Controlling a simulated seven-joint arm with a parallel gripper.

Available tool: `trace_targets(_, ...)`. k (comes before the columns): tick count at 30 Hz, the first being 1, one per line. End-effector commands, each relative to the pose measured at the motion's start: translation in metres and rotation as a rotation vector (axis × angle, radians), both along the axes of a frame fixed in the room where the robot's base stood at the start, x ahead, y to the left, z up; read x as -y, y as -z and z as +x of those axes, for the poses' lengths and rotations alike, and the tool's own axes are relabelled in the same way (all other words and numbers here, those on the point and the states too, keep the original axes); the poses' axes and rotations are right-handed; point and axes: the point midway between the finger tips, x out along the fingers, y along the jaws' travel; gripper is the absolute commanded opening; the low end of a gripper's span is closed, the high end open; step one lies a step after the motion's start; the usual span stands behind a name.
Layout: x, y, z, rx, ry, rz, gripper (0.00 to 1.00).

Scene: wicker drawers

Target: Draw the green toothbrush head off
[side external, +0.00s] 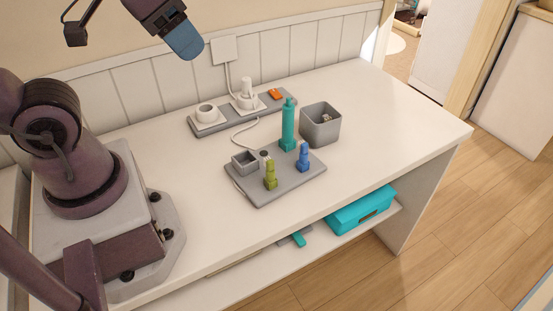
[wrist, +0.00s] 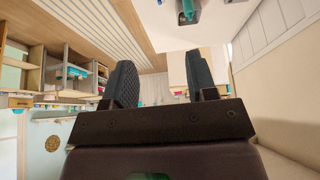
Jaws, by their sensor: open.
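The green toothbrush head (side external: 270,177) stands upright at the front of a grey tray (side external: 258,196) on the white table. A blue head (side external: 303,157) stands to its right. A taller teal handle-like piece (side external: 288,128) stands behind them. A small pale peg (side external: 264,157) with a dark top is just behind the green head. My gripper (side external: 186,42) is high above the back left of the table, far from the green head. In the wrist view its two dark fingers (wrist: 157,88) are apart with nothing between them. How the green head is seated is too small to tell.
A small grey square cup (side external: 245,168) sits at the tray's left. An open grey bin (side external: 320,130) stands behind right. A grey strip (side external: 215,124) with white plugs and an orange switch lies behind, with a cable. A turquoise box (side external: 361,212) is on the shelf below. The table's right side is clear.

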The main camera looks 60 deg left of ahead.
Motion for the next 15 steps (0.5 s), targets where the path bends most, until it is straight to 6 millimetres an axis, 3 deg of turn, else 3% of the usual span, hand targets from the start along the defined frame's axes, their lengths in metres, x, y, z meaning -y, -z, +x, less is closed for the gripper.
trace_targets(8,-0.002,0.040,0.021,-0.216,0.005,0.028,0.52)
trace_targets(15,0.001,0.098,0.061,-0.430,0.335,0.135,0.52)
